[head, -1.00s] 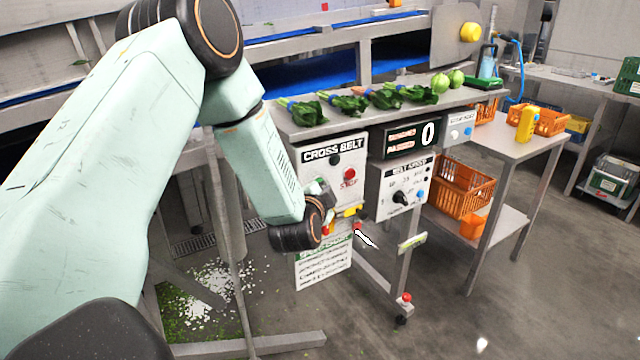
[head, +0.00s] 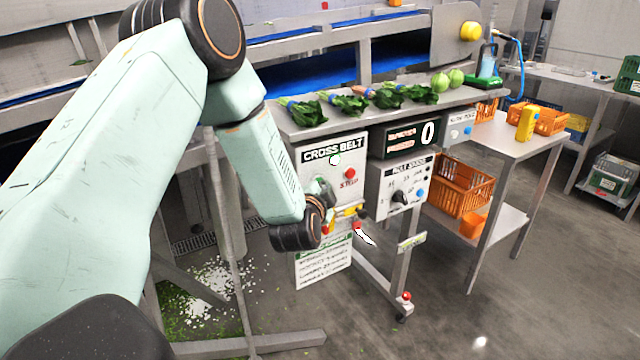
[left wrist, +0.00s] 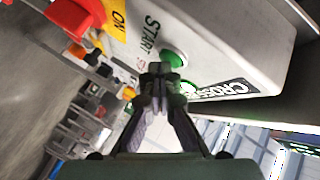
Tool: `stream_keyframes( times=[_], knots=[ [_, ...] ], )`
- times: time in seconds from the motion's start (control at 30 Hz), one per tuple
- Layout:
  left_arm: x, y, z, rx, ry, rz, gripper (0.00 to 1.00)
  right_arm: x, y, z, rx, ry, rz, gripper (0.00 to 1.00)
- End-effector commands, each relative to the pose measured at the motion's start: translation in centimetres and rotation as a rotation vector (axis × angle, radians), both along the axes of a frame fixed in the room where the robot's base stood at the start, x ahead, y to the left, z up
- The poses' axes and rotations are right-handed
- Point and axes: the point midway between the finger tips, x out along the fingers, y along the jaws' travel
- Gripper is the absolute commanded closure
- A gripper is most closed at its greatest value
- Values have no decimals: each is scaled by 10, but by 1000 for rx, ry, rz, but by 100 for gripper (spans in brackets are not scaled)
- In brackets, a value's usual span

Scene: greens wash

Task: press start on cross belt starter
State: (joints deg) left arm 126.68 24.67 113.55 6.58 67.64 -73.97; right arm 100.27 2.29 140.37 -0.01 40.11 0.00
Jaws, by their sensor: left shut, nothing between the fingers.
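The cross belt starter (head: 313,172) is a pale box under the bench with a "CROSS BELT" label. A round lamp (head: 335,159) below the label glows green; the lit lamp (left wrist: 188,87) also shows beside the label in the left wrist view. A red STOP button (head: 350,174) sits to its lower right. In the left wrist view, the green START button (left wrist: 175,58) is beside the fingertips of my left gripper (left wrist: 157,70). The gripper is shut and empty; I cannot tell whether it touches the button. In the head view, my gripper (head: 322,189) hides START. My right gripper is out of view.
Orange crates (head: 462,188) stand farther right, with open floor in front.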

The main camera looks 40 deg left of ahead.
Motion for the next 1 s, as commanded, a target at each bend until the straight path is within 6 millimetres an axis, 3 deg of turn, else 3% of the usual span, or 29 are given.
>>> stream_keyframes(
  times=[0.2,0.57,1.0],
  knots=[
    [-4,-11,0,1,2,-2,100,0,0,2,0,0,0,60],
    [-6,-13,-1,0,1,-2,100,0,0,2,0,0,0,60],
    [-19,-47,-1,1,2,-5,100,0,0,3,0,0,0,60]
  ],
)
